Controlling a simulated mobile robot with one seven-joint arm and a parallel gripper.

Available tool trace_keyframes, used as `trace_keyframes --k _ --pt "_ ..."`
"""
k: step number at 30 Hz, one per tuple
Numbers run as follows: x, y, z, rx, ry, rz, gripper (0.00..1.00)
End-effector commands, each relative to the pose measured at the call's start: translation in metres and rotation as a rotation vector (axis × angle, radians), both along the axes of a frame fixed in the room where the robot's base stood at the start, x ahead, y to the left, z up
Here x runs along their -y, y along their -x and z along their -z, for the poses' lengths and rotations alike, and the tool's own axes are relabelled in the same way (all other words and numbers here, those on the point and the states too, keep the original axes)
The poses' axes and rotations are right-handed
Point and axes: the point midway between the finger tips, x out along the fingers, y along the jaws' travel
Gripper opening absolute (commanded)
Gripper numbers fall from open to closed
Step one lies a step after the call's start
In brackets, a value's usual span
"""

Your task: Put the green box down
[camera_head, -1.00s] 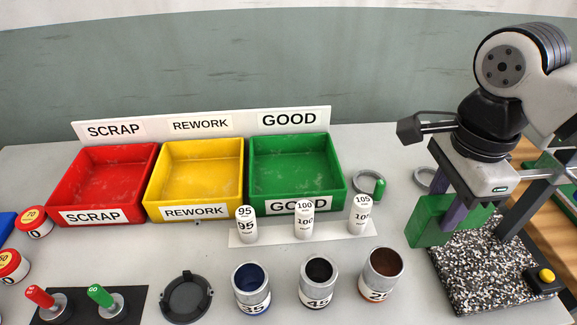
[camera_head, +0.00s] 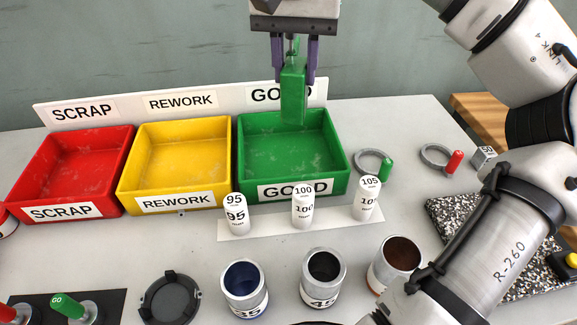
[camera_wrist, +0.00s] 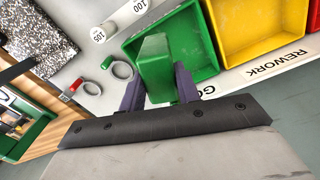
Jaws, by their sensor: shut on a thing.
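My gripper (camera_head: 294,74) is shut on a green box (camera_head: 293,97), a narrow upright block between its two purple fingers. It holds the box over the back part of the green GOOD bin (camera_head: 255,165). In the wrist view the green box (camera_wrist: 156,68) sits between the fingers, with the green bin (camera_wrist: 203,52) behind it. The bin's visible floor looks empty. I cannot tell how far the box's lower end is from the bin floor.
A yellow REWORK bin (camera_head: 180,160) and a red SCRAP bin (camera_head: 65,180) stand to the left. A label board runs behind the bins. White numbered cylinders (camera_head: 303,207) and open metal cups (camera_head: 323,278) stand in front. My arm covers the right side.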

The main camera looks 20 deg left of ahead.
Motion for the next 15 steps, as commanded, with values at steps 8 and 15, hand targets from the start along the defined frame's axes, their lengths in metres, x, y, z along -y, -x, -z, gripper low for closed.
trace_keyframes --k 8,15 --pt "-0.054 0.009 -0.010 -0.001 -0.006 -0.266 0.10" --pt "-0.060 0.010 0.019 -0.006 -0.008 -0.306 0.10"
